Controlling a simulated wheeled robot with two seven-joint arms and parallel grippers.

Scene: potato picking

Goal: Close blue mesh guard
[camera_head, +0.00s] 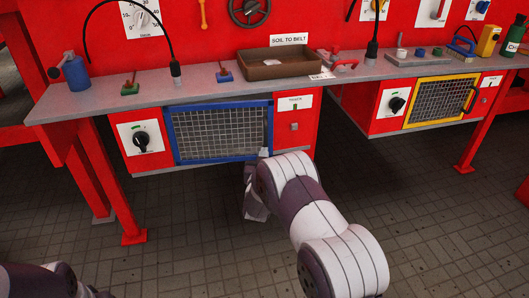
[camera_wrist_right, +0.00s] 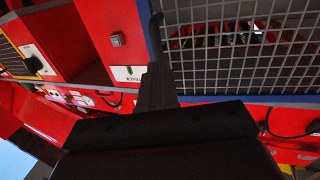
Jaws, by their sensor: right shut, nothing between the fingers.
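The blue mesh guard (camera_head: 220,104) is a blue-framed grey grid on the front of the red bench, below the worktop. In the head view it looks about flush with the red front; I cannot tell if a small gap is left at its right edge. My right gripper (camera_head: 263,153) is at the guard's lower right corner, partly hidden by my wrist. In the wrist view the right gripper (camera_wrist_right: 157,22) is shut and empty, its fingertips beside the blue frame edge, with the mesh (camera_wrist_right: 240,50) to the right. I cannot tell whether they touch. My left gripper does not show.
A black knob (camera_head: 141,140) on a white plate is left of the guard. A green-labelled panel (camera_head: 294,103) is right of it. A yellow-framed mesh guard (camera_head: 409,103) is on the right bench. A brown tray (camera_head: 275,71) sits on the worktop. The tiled floor is clear.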

